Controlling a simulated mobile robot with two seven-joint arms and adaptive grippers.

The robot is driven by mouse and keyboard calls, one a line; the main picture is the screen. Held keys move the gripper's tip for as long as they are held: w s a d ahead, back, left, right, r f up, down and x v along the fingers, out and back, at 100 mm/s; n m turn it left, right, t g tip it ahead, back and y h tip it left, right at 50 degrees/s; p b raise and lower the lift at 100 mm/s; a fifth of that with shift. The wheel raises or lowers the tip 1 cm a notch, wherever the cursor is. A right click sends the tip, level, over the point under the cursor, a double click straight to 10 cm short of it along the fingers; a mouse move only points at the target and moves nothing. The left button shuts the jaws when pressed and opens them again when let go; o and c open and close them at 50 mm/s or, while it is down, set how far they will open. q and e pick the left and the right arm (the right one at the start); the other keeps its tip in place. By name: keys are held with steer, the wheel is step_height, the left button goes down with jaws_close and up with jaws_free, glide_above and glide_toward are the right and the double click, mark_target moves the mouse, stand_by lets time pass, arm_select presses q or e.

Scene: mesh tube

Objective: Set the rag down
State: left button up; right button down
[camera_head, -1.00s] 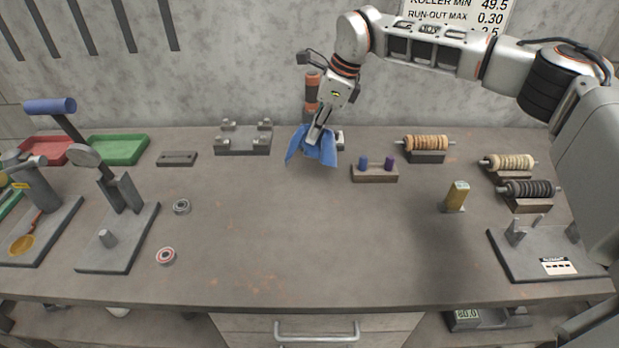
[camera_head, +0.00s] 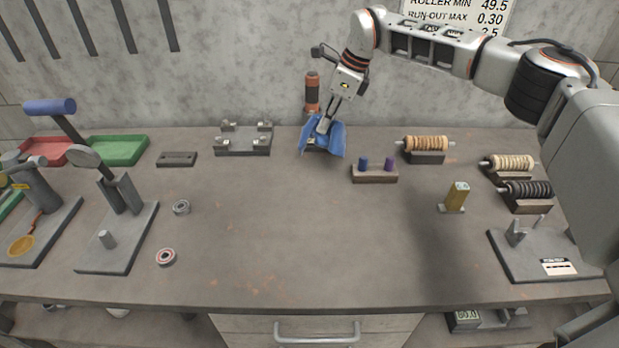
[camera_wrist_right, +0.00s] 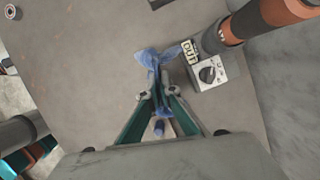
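The blue rag (camera_head: 326,139) hangs crumpled from my right gripper (camera_head: 326,126) at the back of the workbench, in front of a dark and orange cylinder. In the right wrist view the fingers of my right gripper (camera_wrist_right: 157,95) close on the rag (camera_wrist_right: 156,68), which spreads out beyond the fingertips. I cannot tell whether its lower edge touches the bench. My left gripper is not in view.
The cylinder (camera_head: 312,92) stands close behind the rag, and a small box with a dial (camera_wrist_right: 208,72) is beside it. A block with two pegs (camera_head: 375,173) is to the right, a grey fixture (camera_head: 243,140) to the left. The bench middle (camera_head: 290,220) is clear.

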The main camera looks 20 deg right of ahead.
steer(key=f, duration=0.4)
steer(key=s+f, duration=0.1)
steer(key=f, duration=0.1)
steer(key=shift+a+f, duration=0.15)
steer(key=shift+a, duration=0.25)
steer(key=s+a+f, duration=0.1)
steer(key=s+a, duration=0.1)
steer(key=s+a+f, duration=0.1)
steer(key=s+a, duration=0.1)
steer(key=s+a+f, duration=0.1)
steer(key=s+a, duration=0.2)
steer(key=shift+f, duration=0.2)
steer(key=c, duration=1.9)
jaws_free()
steer(key=shift+r, duration=0.1)
